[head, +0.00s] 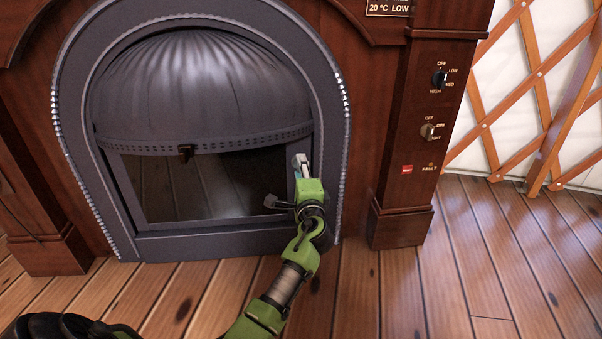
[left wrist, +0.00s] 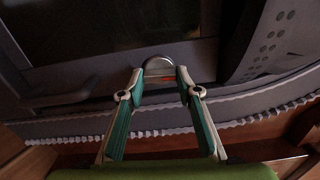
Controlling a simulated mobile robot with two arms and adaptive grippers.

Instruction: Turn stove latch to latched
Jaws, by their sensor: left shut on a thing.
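The stove (head: 190,243) has a dark grey arched front set in a brown wooden surround. The stove latch (left wrist: 158,65) shows in the left wrist view as a small rounded metal piece with an orange-red mark below it. It sits on the right side of the stove's front frame. My left gripper (head: 301,165) reaches it from below in the head view. In the left wrist view its two fingertips (left wrist: 160,76) are shut on the latch from both sides. The fingers mostly hide the latch in the head view, and I cannot tell its exact position. My right gripper is not in view.
Right of the stove, a wooden post carries a black dial (head: 439,78), a lower knob (head: 429,131) and a red switch (head: 407,169). The plank floor (head: 480,270) is clear at right.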

